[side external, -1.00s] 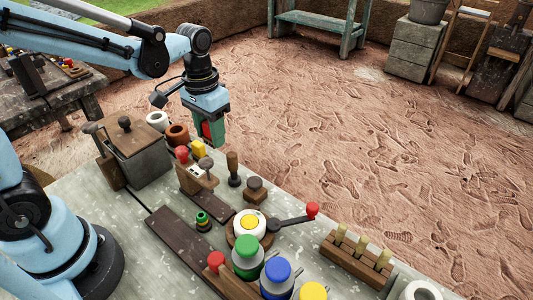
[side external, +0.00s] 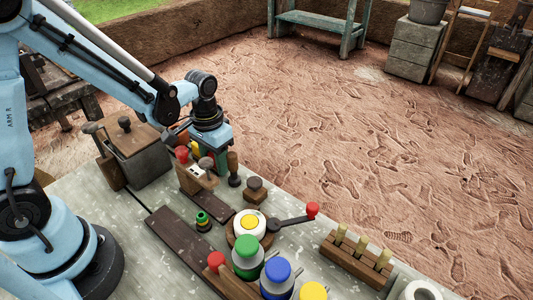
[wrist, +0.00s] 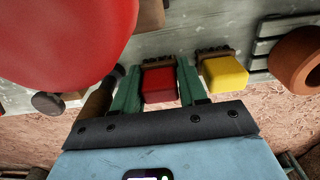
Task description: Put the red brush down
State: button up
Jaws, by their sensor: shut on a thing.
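The red brush (wrist: 160,85) sits between the two green fingers of my gripper (wrist: 156,78) in the wrist view, and the gripper is shut on it. Its dark bristle end is at the grey tabletop near the edge; I cannot tell whether it touches. In the side view my gripper (side external: 214,150) is low at the far edge of the table, behind the lever box, and the red brush is hidden there. A yellow brush (wrist: 225,74) stands just right of the gripper in the wrist view, apart from the red one.
A red knob (side external: 181,153) on the lever box (side external: 197,178) is near my gripper and looms large in the wrist view (wrist: 60,40). A terracotta pot (wrist: 299,62) is beyond the yellow brush.

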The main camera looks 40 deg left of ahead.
jog(key=shift+f, duration=0.1)
jog(key=o, duration=0.8)
jog(key=shift+o, duration=0.2)
notch_tip(320, 180, up, 12)
jog(key=shift+s+r+t, duration=0.2)
jog(key=shift+s+t, duration=0.7)
jog(key=shift+t, duration=0.25)
jog(key=shift+s+r+t, duration=0.25)
jog(key=shift+s+t, duration=0.7)
jog(key=shift+t, duration=0.25)
jog(key=shift+s+r+t, duration=0.2)
jog(key=shift+s+t, duration=0.7)
jog(key=shift+t, duration=0.25)
